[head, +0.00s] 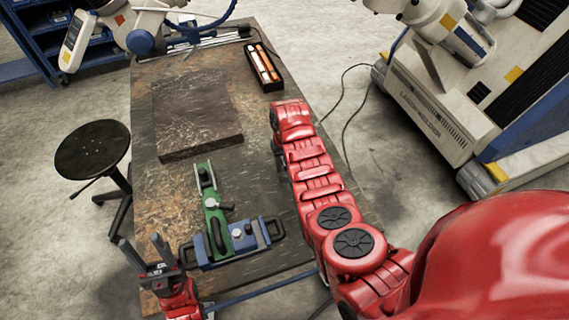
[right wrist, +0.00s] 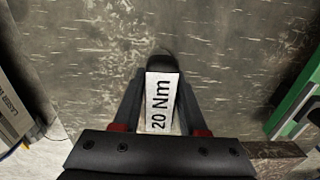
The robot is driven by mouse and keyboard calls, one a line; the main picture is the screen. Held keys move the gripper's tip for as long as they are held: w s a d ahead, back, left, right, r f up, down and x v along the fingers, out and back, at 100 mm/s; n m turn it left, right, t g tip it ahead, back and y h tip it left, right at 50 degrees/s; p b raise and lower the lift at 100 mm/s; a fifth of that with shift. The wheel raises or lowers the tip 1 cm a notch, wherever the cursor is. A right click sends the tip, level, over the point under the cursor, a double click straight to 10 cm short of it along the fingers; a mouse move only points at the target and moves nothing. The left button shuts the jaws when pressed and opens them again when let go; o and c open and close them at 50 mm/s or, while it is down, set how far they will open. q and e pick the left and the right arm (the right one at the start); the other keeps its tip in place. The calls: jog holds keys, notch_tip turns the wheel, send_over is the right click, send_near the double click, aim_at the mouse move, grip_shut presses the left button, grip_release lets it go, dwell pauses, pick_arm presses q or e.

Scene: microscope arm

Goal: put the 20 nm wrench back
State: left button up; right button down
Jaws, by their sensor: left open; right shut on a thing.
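The 20 Nm wrench shows in the right wrist view as a white label (right wrist: 160,105) reading "20 Nm", with a dark rounded end beyond it. My right gripper (right wrist: 160,78) is shut on it, one finger along each side. In the head view my red right arm reaches up along the table's right side and hides the wrench and most of that gripper. A black open case (head: 264,68) with orange-and-white tools in it lies at the table's far right, beyond the right arm's end. My left gripper (head: 146,253) is open and empty at the table's near left.
A dark stone slab (head: 195,112) lies on the table (head: 148,185). A green and blue fixture (head: 228,235) stands near the front edge. A black stool (head: 92,150) is at left, and a laser welder (head: 428,110) at right. Cables run on the floor.

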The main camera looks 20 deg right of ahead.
jog(key=shift+f, duration=0.3)
jog(key=shift+c, duration=2.2)
grip_release()
jog(key=shift+w+r, duration=0.1)
jog(key=shift+r, duration=0.05)
